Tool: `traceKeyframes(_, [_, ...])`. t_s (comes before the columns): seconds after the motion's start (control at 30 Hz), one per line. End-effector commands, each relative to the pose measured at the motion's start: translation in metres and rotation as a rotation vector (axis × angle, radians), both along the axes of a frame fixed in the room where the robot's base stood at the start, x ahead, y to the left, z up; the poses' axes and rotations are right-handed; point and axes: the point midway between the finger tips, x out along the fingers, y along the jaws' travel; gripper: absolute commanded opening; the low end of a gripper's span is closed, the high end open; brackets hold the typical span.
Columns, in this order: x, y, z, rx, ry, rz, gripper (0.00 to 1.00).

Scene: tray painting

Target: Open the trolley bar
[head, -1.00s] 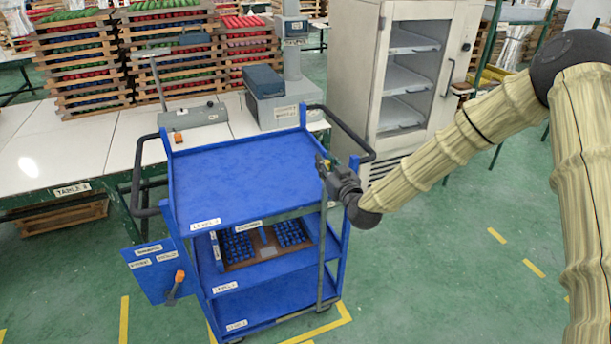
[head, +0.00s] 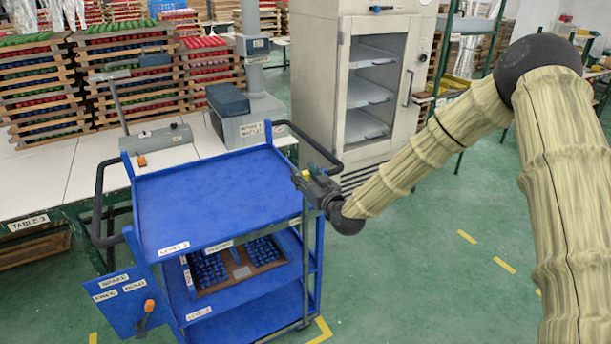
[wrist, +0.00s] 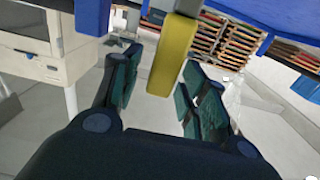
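The blue trolley (head: 215,190) stands in front of me. A thin grey bar (head: 305,265) runs upright at its right front corner, and a grey rail crosses its front below the top shelf. My gripper (head: 300,178) is at the top right front corner of the trolley. In the wrist view, a yellow block (wrist: 172,55) lies between the two dark green fingers (wrist: 155,98). The fingers are apart, with a gap visible beside the block; a firm grip is not seen. The gripper hides part of the bar's upper end in the head view.
A crate with blue pieces (head: 236,272) sits on the middle shelf. A blue panel with an orange-tipped handle (head: 120,300) hangs at the left front. A white cabinet (head: 325,90) stands behind, and a white table (head: 90,170) at left. Green floor is free at right.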

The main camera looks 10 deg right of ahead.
Motion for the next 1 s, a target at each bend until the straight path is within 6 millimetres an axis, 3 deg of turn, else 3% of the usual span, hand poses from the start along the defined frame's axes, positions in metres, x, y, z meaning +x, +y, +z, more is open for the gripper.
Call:
traceKeyframes(0.27, [-0.006, -0.002, 0.000, 0.000, 0.000, 0.000, 0.43])
traceKeyframes(0.8, [-0.090, -0.033, 0.000, 0.001, 0.001, -0.002, 0.43])
traceKeyframes(1.0, [-0.109, -0.039, 0.000, 0.000, 0.000, 0.000, 0.43])
